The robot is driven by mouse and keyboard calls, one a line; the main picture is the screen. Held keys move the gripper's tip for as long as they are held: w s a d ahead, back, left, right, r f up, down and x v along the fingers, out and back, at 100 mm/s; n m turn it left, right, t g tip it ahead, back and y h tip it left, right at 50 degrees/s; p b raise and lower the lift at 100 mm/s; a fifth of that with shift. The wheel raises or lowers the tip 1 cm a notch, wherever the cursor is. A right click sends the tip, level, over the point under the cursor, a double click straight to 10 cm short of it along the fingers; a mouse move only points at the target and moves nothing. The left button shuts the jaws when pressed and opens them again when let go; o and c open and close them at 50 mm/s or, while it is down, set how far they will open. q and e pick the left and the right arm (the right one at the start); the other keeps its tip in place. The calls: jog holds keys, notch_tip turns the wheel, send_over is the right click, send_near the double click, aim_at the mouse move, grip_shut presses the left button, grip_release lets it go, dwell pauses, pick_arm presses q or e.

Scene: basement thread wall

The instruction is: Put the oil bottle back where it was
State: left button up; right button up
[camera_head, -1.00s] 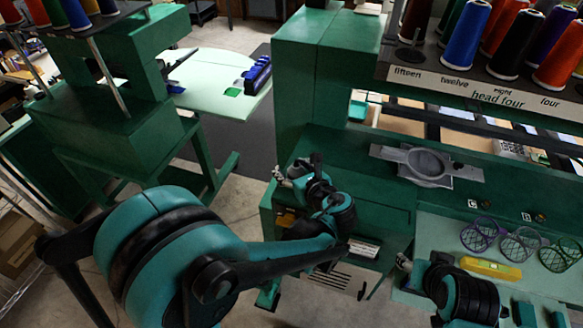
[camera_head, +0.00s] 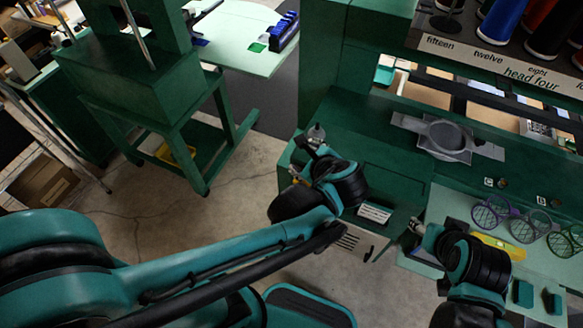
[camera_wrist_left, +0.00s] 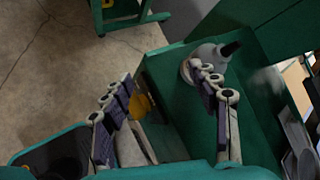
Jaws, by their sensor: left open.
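A grey bottle with a black tip (camera_wrist_left: 208,56), which looks like the oil bottle, is on the green ledge (camera_wrist_left: 182,102) in the left wrist view. Its top seems to show in the head view (camera_head: 316,131), at the machine's near left corner. My left gripper (camera_wrist_left: 160,75) is open, with nothing between its fingers; the bottle is just past the right finger, which overlaps it in view. I cannot tell whether they touch. In the head view, the left gripper (camera_head: 309,148) is at that corner. My right gripper (camera_head: 416,238) is at the lower right; its jaws are unclear.
A hoop holder plate (camera_head: 444,140) sits on the machine bed. Round hoops (camera_head: 490,211) and a yellow level-like item (camera_head: 500,245) lie on the pale green table. Thread cones (camera_head: 500,20) stand above. Another green machine stands left, with bare floor between.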

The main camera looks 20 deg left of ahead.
pick_arm(q)
jog(key=s+a+n+h, duration=0.2)
jog(key=s+n+h, duration=0.4)
jog(key=n, duration=1.4)
jog(key=shift+s+a+h, duration=0.3)
jog(key=shift+s, duration=0.65)
notch_tip(320, 180, down, 3)
jog(key=b, duration=0.3)
jog(key=shift+f, duration=0.2)
